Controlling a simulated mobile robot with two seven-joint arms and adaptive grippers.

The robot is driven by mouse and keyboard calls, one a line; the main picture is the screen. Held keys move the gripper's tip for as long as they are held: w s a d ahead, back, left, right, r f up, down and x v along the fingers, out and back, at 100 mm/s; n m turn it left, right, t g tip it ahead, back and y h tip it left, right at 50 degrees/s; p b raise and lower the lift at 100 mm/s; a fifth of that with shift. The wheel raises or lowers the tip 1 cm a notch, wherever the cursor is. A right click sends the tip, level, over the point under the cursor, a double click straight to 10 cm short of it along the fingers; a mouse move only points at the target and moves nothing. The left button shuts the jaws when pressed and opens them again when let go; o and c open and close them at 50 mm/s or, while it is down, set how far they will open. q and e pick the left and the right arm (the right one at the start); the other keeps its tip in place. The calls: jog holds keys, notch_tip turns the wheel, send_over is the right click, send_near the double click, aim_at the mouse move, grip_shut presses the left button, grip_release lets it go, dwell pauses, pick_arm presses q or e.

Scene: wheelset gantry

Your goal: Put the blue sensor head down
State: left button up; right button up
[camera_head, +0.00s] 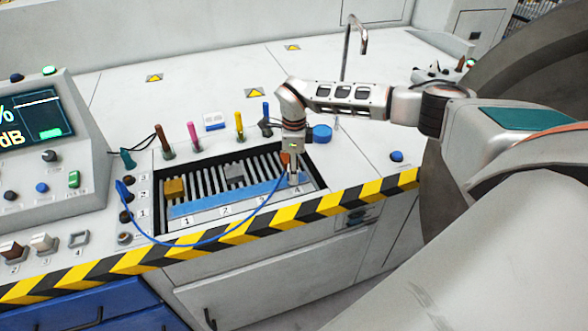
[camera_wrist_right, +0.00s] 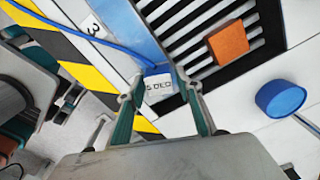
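The blue sensor head (camera_wrist_right: 158,86), a small block with a blue edge and a pale printed label, is between the fingers of my right gripper (camera_wrist_right: 160,80) in the wrist view. The fingers close on it from both sides. A blue cable (camera_wrist_right: 115,48) runs to it. In the head view my right gripper (camera_head: 294,182) points down at the right end of the blue strip (camera_head: 222,199), near number 4, and hides most of the head. Whether the head touches the surface below cannot be told. My left gripper is not in view.
The slotted tray (camera_head: 205,168) holds a yellow block (camera_head: 174,188), a grey block (camera_head: 234,173) and an orange block (camera_wrist_right: 228,43) close to my gripper. A blue round knob (camera_head: 322,132) stands just behind. Coloured upright tools line the back. Striped edging (camera_head: 250,226) marks the front.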

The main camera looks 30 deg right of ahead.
dwell(0.3)
notch_tip(320, 180, up, 12)
jog(key=shift+r, duration=0.2)
dwell(0.3)
dwell(0.5)
